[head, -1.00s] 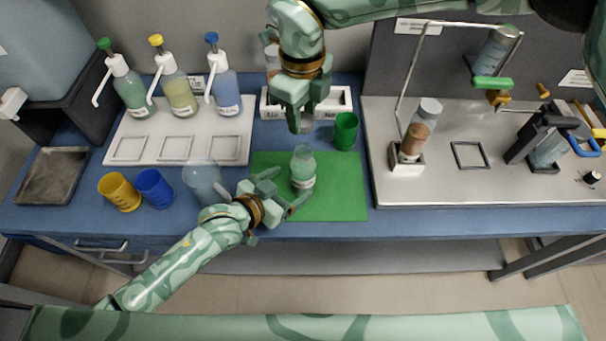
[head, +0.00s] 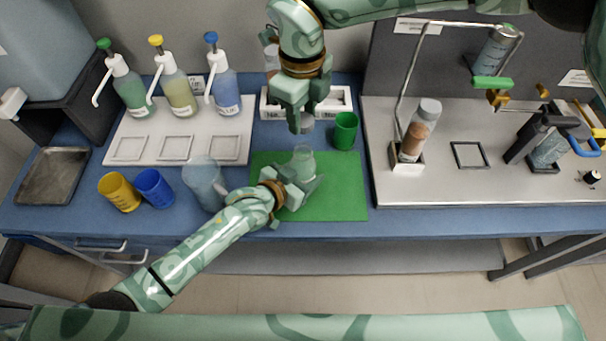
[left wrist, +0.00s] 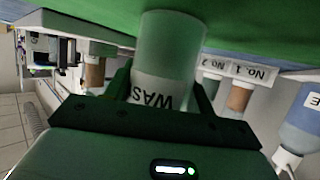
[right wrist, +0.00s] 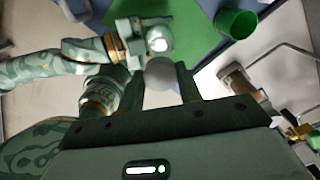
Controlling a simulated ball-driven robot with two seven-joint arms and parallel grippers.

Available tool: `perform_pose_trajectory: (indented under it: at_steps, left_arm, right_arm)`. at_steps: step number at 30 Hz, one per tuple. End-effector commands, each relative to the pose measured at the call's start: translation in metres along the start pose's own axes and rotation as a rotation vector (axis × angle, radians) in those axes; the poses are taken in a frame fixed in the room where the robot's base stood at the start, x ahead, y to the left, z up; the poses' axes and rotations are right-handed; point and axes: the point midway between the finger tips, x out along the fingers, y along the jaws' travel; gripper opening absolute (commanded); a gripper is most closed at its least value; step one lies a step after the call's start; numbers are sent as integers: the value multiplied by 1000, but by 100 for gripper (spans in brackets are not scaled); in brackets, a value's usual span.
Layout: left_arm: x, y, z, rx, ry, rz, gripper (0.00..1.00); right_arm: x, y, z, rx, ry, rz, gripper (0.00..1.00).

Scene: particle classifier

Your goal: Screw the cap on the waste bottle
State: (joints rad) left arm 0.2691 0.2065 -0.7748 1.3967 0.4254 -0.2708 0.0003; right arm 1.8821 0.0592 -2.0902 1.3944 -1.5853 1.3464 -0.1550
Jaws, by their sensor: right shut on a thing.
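The clear waste bottle (head: 303,160) stands upright and uncapped on the green mat (head: 345,195). Its "WAS" label shows upside down in the left wrist view (left wrist: 168,55). My left gripper (head: 300,190) is low, with its open fingers on either side of the bottle; I cannot tell whether they touch it. My right gripper (head: 304,118) points down, shut on the grey round cap (right wrist: 162,74), and holds it above and behind the bottle, apart from it. The cap also shows below the fingers in the head view (head: 307,126).
A green cup (head: 345,131) stands at the mat's back right corner. A clear container (head: 203,182) stands left of the mat, with blue (head: 153,188) and yellow (head: 119,192) cups beyond. A white rack (head: 337,100) is behind. A metal platform (head: 440,185) lies right.

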Motion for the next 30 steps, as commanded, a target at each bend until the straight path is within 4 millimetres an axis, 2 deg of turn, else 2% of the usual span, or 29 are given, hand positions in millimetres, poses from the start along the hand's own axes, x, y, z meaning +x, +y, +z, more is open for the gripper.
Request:
perform_pose_trajectory:
  at_steps: [5, 12, 15, 30]
  left_arm:
    - [0, 0, 0, 0, 0, -1, 13]
    - [0, 0, 0, 0, 0, -1, 13]
    - [0, -1, 0, 0, 0, -1, 13]
    - [0, -1, 0, 1, 0, -1, 13]
  right_arm:
    - [6, 0, 0, 0, 1, 1, 14]
    - [40, 1, 0, 0, 0, 3, 14]
    - [48, 0, 0, 0, -2, 2, 14]
    - [50, 0, 0, 0, -3, 2, 14]
